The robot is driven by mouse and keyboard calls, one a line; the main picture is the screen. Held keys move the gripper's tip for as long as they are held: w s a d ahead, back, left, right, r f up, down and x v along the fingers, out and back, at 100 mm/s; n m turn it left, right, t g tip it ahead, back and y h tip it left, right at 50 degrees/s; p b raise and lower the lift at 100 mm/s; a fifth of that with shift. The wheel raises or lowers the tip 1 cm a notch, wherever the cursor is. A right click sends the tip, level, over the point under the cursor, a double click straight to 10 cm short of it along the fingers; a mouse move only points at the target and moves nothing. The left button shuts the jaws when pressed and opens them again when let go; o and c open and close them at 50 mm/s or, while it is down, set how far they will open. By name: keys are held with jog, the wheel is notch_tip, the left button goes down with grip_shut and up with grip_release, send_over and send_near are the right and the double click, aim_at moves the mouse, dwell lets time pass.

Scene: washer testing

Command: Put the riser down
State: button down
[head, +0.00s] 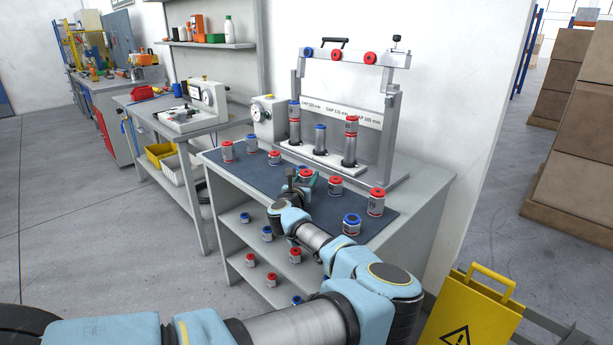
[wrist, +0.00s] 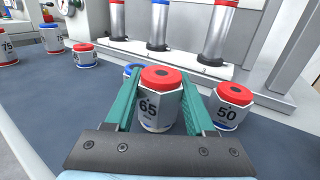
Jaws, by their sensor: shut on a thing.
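The riser (wrist: 158,101) is a grey-white cylinder with a red top, a blue base and the number 65. My gripper (wrist: 157,88) is shut on it, with one green finger on each side in the wrist view. The riser stands upright, low over the dark mat (head: 240,176); I cannot tell whether its base touches the mat. In the head view my gripper (head: 303,183) is over the middle of the mat, and the held riser is partly hidden there.
A red-topped riser marked 50 (wrist: 229,107) stands close on the right. A blue-ringed piece (wrist: 130,69) is partly hidden behind the left finger. Several risers stand leftward, including one red-topped (wrist: 85,55). The gauge frame (head: 386,130) with riser stacks stands behind.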

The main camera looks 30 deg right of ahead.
jog(key=shift+f, duration=0.1)
jog(key=shift+c, duration=1.2)
grip_release()
